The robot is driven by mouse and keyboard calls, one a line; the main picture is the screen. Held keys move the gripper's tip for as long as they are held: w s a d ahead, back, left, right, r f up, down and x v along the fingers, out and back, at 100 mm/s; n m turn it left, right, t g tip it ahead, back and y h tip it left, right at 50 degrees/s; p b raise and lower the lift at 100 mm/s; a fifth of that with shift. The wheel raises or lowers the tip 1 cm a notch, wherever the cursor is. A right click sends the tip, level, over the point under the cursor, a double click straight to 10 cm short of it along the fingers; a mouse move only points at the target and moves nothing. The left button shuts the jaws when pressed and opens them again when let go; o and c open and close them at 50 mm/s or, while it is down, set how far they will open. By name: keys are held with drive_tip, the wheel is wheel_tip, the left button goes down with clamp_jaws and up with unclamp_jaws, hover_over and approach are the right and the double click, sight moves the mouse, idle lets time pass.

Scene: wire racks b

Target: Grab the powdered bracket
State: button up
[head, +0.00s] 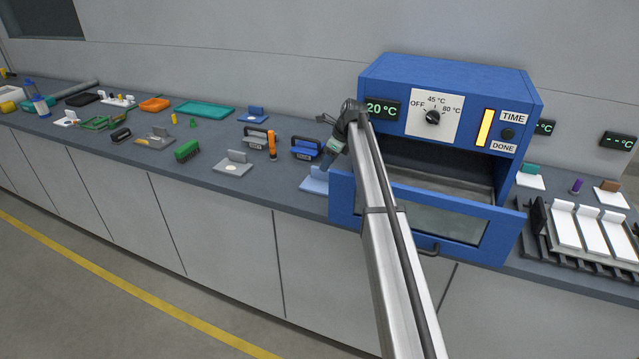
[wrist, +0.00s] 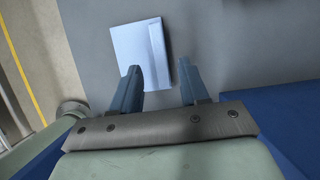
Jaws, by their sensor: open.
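A pale blue L-shaped bracket (head: 314,184) lies on the grey counter left of the blue oven, partly hidden by the oven's lowered door and my arm. The bracket also shows in the wrist view (wrist: 136,48), with its upright flange on the right side. My gripper (head: 326,164) is over this bracket, pointing down. In the wrist view the two blue fingers (wrist: 159,70) are apart, with nothing held between them. Their tips are near the bracket's lower edge; contact cannot be told. I cannot see powder clearly on it.
The blue oven (head: 450,90) reads 20 °C, and its door (head: 440,222) hangs open beside my arm. Blue (head: 306,147) and grey (head: 257,138) handled tools stand behind the bracket. A grey bracket (head: 232,168) lies to the left.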

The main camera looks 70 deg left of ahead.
sight(318, 181)
drive_tip(key=x, duration=0.5)
drive_tip(key=shift+s+a+r, duration=0.1)
drive_tip(key=shift+a, duration=0.1)
clamp_jaws()
idle(0.4)
